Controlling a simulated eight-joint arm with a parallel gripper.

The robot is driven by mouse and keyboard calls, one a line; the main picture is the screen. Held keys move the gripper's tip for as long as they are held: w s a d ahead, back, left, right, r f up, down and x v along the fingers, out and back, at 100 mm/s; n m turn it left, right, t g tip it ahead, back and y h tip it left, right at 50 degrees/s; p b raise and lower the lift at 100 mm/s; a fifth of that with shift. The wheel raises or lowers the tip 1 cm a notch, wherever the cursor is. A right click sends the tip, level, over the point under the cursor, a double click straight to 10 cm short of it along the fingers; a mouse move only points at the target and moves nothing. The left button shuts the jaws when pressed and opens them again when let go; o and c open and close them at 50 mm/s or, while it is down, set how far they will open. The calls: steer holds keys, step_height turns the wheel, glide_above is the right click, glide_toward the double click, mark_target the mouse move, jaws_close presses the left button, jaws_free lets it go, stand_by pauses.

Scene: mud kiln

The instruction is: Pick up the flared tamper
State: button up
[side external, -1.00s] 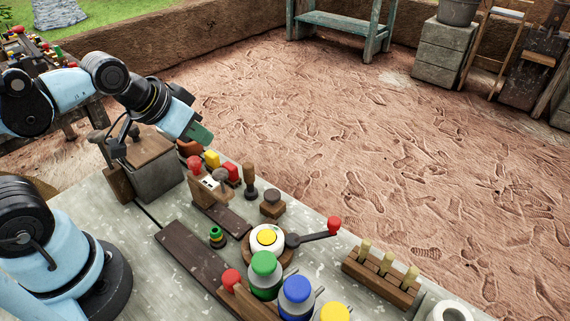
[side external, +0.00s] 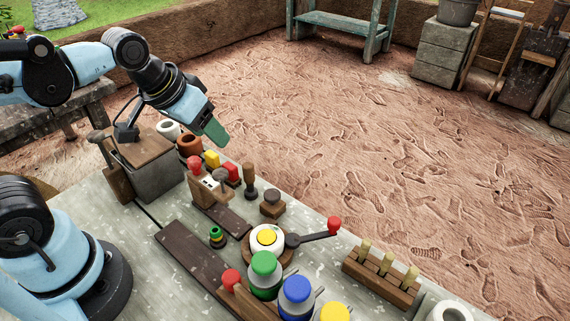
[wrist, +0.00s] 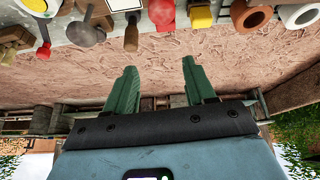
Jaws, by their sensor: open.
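The upright wooden handle with a dark, wider foot (side external: 250,180) looks like the flared tamper.
A dark-knobbed block (side external: 272,203) stands beside the tamper. A dial lever's red knob (side external: 334,223) sticks out. Space above the bench is clear.

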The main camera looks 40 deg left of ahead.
mark_target(248, 165)
steer(key=w+d+g, duration=0.1)
steer(key=w+d+n+g, duration=0.1)
steer(key=d+g, duration=0.1)
steer(key=w+d+n+g, duration=0.1)
steer(key=w+g, duration=0.1)
steer(key=shift+w+d+r, duration=0.1)
steer(key=shift+d+r, duration=0.1)
steer(key=shift+r, duration=0.15)
steer(key=shift+f+g, duration=0.1)
steer(key=shift+g, duration=0.2)
step_height(248, 165, down, 7)
steer(key=shift+r, duration=0.1)
steer(key=shift+w+d+f, duration=0.1)
steer(key=shift+d+f, duration=0.05)
steer(key=shift+f, duration=1.15)
steer(key=shift+w+d+f, duration=0.1)
steer(key=shift+d+f, duration=0.05)
steer(key=shift+f, duration=1.1)
jaws_close()
